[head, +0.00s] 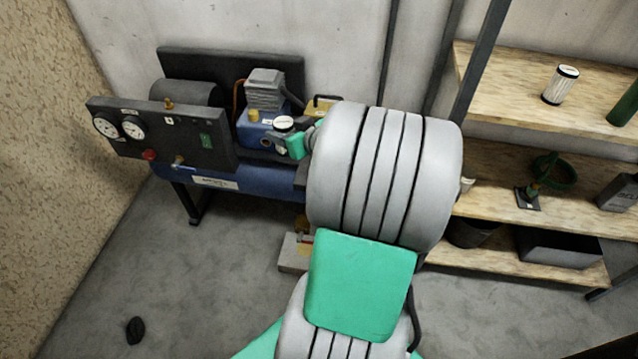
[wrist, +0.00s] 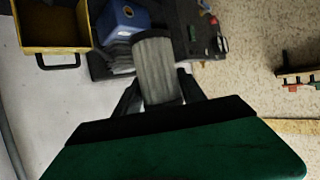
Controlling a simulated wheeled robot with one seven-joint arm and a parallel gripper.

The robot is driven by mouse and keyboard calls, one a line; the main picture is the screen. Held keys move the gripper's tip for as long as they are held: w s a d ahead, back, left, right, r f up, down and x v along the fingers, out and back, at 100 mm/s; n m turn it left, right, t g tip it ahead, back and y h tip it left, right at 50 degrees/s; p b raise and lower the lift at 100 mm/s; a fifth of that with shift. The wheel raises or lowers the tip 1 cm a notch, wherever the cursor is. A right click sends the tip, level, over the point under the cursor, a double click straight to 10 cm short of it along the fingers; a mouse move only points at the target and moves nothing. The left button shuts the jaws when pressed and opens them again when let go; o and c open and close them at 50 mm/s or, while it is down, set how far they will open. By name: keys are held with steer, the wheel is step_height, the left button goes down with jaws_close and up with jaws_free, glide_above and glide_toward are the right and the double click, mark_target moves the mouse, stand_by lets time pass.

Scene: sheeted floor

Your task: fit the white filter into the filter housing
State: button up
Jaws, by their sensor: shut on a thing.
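My gripper (wrist: 160,95) is shut on a white pleated filter (wrist: 155,68) with a dark end cap, which points away from me in the wrist view. In the head view the held filter (head: 284,123) shows as a small white-topped cylinder just in front of the pump, with my green gripper (head: 290,142) beside it, partly hidden by my arm. Behind it is a blue pump block (head: 252,133) with a dark round opening, also in the wrist view (wrist: 125,18). I cannot tell whether that opening is the filter housing. The filter appears apart from it.
A gauge panel (head: 160,135) and a blue tank (head: 222,178) stand left of my gripper. A yellow open box (wrist: 55,28) lies left in the wrist view. A dark lump (head: 135,330) lies on the floor.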

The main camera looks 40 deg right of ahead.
steer(key=s+d+f+m+h+b, duration=0.1)
steer(key=s+d+f+h+b, duration=0.15)
steer(key=s+d+f, duration=0.35)
steer(key=s+d+f+m+h+b, duration=0.1)
steer(key=s+d+f+m+b, duration=0.2)
steer(key=d, duration=0.5)
steer(key=shift+n+y, duration=0.25)
steer(key=shift+n, duration=0.45)
steer(key=shift+w+d+f+b, duration=0.15)
steer(key=shift+w+f+b, duration=1.25)
steer(key=shift+w+f, duration=4.9)
steer(key=o, duration=1.4)
steer(key=shift+s, duration=0.1)
